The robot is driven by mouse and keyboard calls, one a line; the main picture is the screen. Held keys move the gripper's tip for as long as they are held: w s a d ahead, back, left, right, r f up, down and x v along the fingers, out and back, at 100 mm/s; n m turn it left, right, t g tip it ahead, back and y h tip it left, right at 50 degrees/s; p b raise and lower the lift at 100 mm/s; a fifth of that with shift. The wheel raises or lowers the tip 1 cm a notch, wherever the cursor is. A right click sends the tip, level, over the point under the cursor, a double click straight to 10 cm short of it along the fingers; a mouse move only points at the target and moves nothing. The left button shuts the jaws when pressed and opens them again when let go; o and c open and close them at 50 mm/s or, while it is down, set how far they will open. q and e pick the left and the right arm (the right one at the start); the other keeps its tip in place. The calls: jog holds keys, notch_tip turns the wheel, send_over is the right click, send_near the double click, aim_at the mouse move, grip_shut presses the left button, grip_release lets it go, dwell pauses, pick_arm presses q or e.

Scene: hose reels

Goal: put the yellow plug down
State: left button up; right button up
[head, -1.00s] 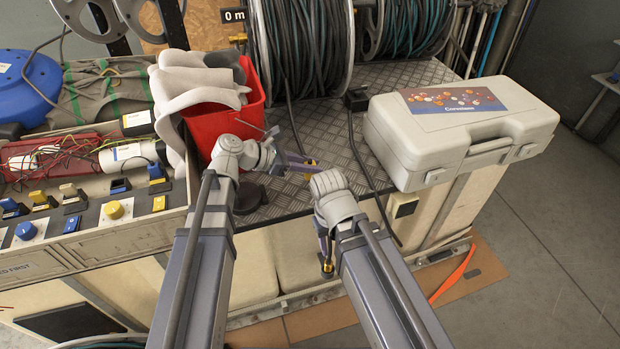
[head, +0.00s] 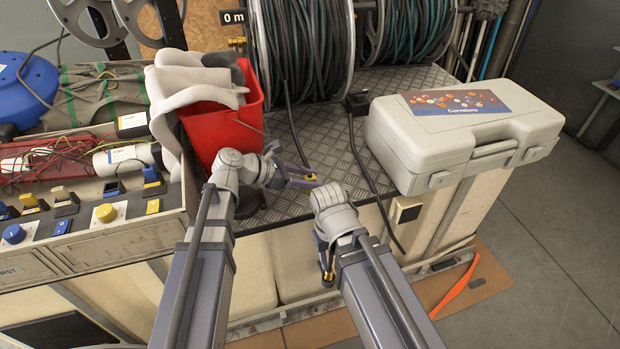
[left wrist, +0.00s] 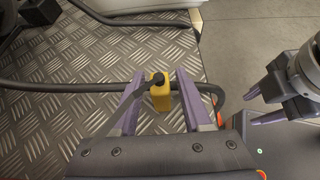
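The yellow plug (left wrist: 160,92) is between the fingers of my left gripper (left wrist: 160,76) in the left wrist view, over the dark tread-plate deck. A gap shows on each side of it, so the fingers are parted around it. A black cable runs from its top. In the head view my left gripper (head: 308,176) is low over the deck near its front edge, and the plug is mostly hidden by the fingers. My right gripper (head: 326,268) hangs in front of the deck edge. In the left wrist view its fingers (left wrist: 256,105) are apart with nothing seen between them.
A grey case (head: 440,150) lies on the deck at right. Hose reels (head: 305,45) stand behind. Black cable (head: 360,160) crosses the deck. Bare tread plate (head: 325,130) lies between bucket and case.

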pick_arm(q)
jog(key=shift+o, duration=0.4)
jog(key=shift+r, duration=0.15)
jog(key=shift+s+a+r+p, duration=0.1)
jog(key=shift+a+r+p, duration=0.15)
jog(key=shift+p, duration=0.2)
jog(key=p+v, duration=0.5)
jog(key=v, duration=0.6)
jog(key=shift+a, duration=0.2)
